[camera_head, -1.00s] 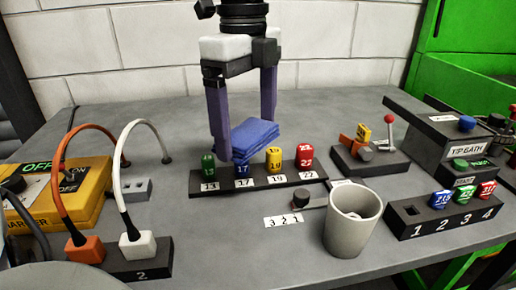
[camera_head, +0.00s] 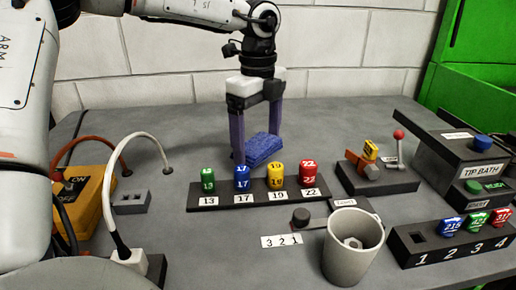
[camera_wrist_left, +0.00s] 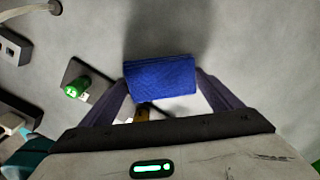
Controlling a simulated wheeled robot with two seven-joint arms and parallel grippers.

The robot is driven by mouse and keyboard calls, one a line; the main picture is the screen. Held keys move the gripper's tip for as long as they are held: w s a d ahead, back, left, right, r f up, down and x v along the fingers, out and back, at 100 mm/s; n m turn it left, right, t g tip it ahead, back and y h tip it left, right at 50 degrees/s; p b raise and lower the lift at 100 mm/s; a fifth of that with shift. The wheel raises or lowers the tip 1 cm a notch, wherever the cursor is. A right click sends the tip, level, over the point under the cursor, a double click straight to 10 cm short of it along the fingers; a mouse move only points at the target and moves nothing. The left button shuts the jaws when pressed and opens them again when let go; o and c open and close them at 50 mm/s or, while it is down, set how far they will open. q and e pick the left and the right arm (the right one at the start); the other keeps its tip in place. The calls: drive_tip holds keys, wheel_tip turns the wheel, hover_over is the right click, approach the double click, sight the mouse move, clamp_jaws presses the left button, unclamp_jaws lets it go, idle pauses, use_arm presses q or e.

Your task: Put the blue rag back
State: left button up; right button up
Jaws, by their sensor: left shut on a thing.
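The blue rag (camera_head: 264,150) is a folded, textured pad behind the row of numbered tips in the head view. My left gripper (camera_head: 258,150) comes down from above with its two purple fingers at either side of the rag, and it is shut on it. In the left wrist view the rag (camera_wrist_left: 160,77) spans the space between the fingertips. The rag is at or close to the table surface; I cannot tell whether it touches. My right gripper is not in view.
A black rack (camera_head: 262,192) with green, blue, yellow and red tips stands just in front of the rag. A grey cup (camera_head: 350,265) and a block of numbered slots (camera_head: 408,250) stand front right. The table behind the rack is mostly clear.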

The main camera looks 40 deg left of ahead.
sight(258, 144)
use_arm(q)
drive_tip(key=shift+f, duration=1.1)
drive_tip(key=shift+f+b, duration=0.25)
drive_tip(key=shift+b, duration=0.05)
drive_tip(key=o, duration=0.9)
drive_tip(key=shift+r, duration=0.1)
wheel_tip(258, 144, up, 12)
drive_tip(key=shift+r+p, duration=0.15)
drive_tip(key=shift+p, duration=0.75)
